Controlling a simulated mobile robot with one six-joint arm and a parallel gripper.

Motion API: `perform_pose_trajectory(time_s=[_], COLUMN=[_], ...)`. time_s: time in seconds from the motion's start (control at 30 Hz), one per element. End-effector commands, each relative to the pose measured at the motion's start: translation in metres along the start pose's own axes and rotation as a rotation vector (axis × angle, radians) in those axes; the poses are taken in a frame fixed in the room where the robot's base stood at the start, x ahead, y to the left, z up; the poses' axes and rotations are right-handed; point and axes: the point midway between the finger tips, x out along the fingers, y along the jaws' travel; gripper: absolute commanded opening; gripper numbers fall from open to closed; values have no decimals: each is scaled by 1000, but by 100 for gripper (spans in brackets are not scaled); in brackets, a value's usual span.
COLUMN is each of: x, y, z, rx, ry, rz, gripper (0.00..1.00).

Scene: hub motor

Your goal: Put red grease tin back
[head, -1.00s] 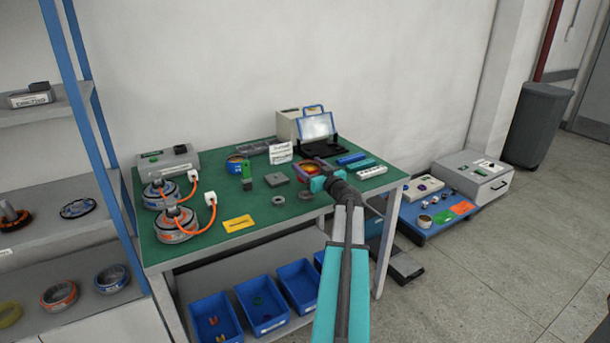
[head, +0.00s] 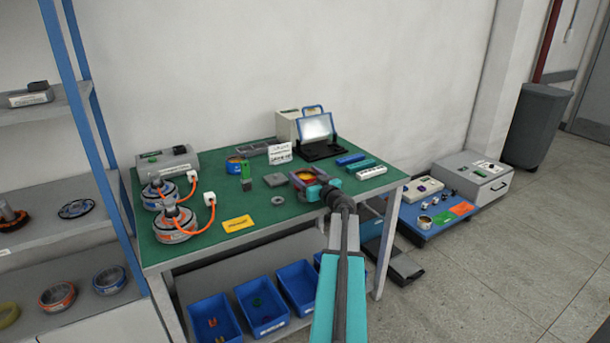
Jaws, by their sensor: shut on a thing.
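The red grease tin (head: 304,177), round with an orange-yellow top, is at the right part of the green workbench (head: 270,222). My gripper (head: 310,182) is shut on it, reaching in from the front right. The teal fingers hide part of the tin's side. I cannot tell whether the tin touches the bench top or hangs just above it. A blue tin with an orange top (head: 234,163) stands further back on the bench.
A grey block (head: 273,180), a green upright piece (head: 246,170) and a metal ring (head: 279,201) lie left of my gripper. A white sign (head: 280,153) and a black stand with a screen (head: 319,145) stand behind.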

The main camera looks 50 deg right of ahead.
Motion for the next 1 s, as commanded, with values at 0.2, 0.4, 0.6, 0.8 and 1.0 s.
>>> perform_pose_trajectory(time_s=[0.2,0.4,0.6,0.8,1.0], x=[0,0,0,-16,-39], y=[0,-1,-1,-1,-2], z=[0,0,-3,-3,-3], rx=[0,0,-1,0,0], ry=[0,0,1,0,0], rz=[-1,-1,-1,1,0], gripper=[86,86,86,86,86])
